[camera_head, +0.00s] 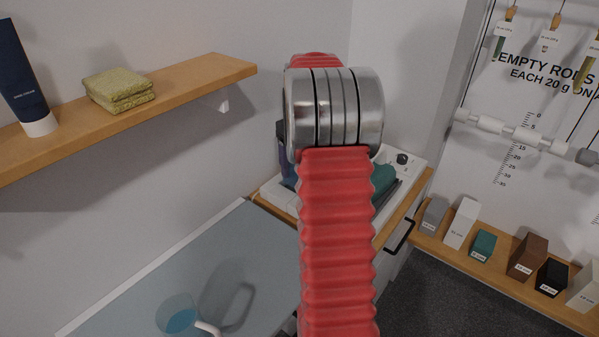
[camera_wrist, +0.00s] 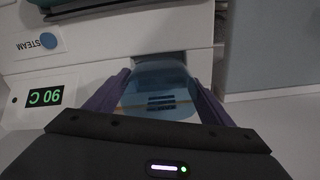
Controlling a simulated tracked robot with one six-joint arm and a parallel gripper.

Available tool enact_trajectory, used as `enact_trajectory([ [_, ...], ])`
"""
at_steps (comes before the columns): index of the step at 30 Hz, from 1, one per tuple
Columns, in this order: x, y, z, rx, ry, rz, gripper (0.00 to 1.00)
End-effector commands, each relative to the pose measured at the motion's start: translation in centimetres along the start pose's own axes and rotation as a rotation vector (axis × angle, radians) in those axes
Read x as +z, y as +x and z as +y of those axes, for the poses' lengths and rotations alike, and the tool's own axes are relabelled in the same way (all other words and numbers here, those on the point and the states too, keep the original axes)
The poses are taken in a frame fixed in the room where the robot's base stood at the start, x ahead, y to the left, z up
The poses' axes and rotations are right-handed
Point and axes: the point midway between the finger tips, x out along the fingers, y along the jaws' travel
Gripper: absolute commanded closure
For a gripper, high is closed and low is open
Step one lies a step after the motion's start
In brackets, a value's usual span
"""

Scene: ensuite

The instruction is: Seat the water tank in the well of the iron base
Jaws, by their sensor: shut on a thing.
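The water tank (camera_wrist: 158,97) is a clear blue box with dark marks on its face. In the wrist view it sits between the purple fingers of my gripper (camera_wrist: 157,78), which is shut on it. The iron base (camera_wrist: 110,62) is white, with a blue STEAM dial and a green 90 C display, seen upside down. A dark recess, seemingly the well (camera_wrist: 158,57), shows at the tank's far end; I cannot tell how far the tank is inside it. In the head view the base (camera_head: 413,158) stands on a wooden top, with my arm hiding its middle and the tank.
A teal iron (camera_head: 384,180) rests on the base. A clear jug (camera_head: 176,316) with blue liquid stands on the grey-blue surface at front left. A wall shelf (camera_head: 190,80) holds a tube and folded cloths. Several sample blocks line a ledge (camera_head: 470,262) at right.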

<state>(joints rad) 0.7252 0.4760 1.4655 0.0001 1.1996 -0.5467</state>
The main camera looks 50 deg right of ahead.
Motion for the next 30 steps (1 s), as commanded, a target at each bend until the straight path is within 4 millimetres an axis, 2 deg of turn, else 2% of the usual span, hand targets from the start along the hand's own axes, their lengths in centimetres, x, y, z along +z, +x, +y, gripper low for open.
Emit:
enact_trajectory([
  [10, 0.0, 3.4, 0.0, -0.001, 0.001, -0.001, 0.53],
  [22, 0.1, 3.9, 0.1, 0.000, 0.001, 0.000, 0.53],
  [23, 0.1, 3.9, 0.1, 0.000, 0.002, 0.000, 0.24],
  [30, 0.1, 3.9, 0.1, 0.000, 0.002, 0.000, 0.07],
])
